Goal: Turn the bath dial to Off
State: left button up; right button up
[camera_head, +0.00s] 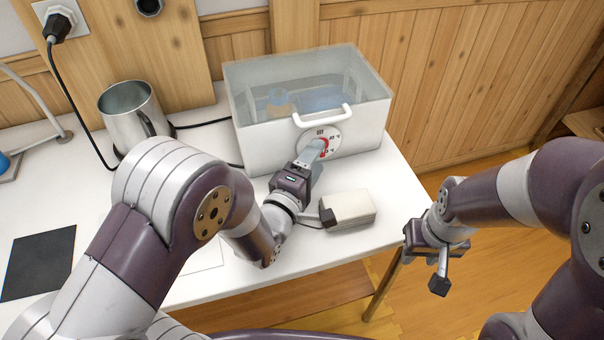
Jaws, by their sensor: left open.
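The bath (268,143) is a white box with a clear lid and a white handle, standing at the back right of the table. Its round dial (331,139) is on the front face, with red markings and small temperature labels; a label shows at its top. My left gripper (314,150) is at the dial, its fingers open in front of it and covering its middle and lower left. The knob's pointing direction is hidden, and I cannot tell whether the fingers touch it. My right gripper (439,278) hangs off the table's right side, away from the bath; its finger gap is unclear.
A metal jug (130,110) stands left of the bath, near black cables. A pale box (349,209) lies on the table close to my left wrist. A dark square mat (38,264) lies at the left. The table's right edge is near the bath.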

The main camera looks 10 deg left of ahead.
pick_arm(q)
jog(key=p+v, duration=0.1)
jog(key=v, duration=1)
jog(key=shift+s+a, duration=0.1)
jog(key=shift+s, duration=0.25)
